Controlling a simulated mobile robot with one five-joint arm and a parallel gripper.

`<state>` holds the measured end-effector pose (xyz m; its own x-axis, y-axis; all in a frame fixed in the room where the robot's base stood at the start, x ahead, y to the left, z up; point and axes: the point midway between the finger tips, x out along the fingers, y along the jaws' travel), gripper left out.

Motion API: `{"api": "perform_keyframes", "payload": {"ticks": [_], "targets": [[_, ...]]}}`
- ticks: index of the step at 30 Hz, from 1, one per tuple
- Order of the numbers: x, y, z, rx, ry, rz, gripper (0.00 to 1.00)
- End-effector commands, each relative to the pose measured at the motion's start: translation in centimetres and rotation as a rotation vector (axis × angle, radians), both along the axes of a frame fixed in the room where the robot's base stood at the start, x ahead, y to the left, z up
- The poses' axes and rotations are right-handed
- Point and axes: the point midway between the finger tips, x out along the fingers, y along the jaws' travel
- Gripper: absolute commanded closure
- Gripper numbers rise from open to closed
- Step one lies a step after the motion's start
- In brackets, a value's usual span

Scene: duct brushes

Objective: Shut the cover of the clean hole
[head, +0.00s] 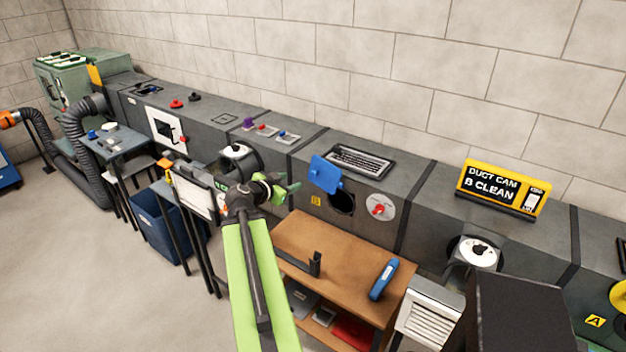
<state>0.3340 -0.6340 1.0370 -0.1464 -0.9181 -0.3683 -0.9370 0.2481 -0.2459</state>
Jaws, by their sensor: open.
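A yellow sign (502,190) on top of the duct reads "DUCT CAM B CLEAN". A small yellow label (316,201), which looks like a B, is on the duct front. Beside it is a dark round hole (342,202). A blue cover (326,174) stands swung up and away above the hole, leaving it open. My gripper (284,190) is at the end of my green arm, left of the hole and apart from the blue cover. It is open and looks empty; its fingers are small and partly dark.
A yellow label A (595,321) and a yellow round part (619,296) are at the far right. A white disc with a red knob (380,208) sits right of the open hole. A wooden bench (330,246) with a blue tool (383,279) stands in front.

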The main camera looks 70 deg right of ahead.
Motion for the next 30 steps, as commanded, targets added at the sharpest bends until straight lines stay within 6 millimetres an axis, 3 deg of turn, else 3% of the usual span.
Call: {"api": "perform_keyframes", "payload": {"ticks": [5,21,30], "targets": [[-0.2,-1.8,-1.0,0.002,-0.001,0.001,0.54],[-2.1,-13.7,-5.9,0.002,-0.001,0.002,0.54],[-2.6,-15.8,-6.5,0.003,0.001,0.002,0.54]]}}
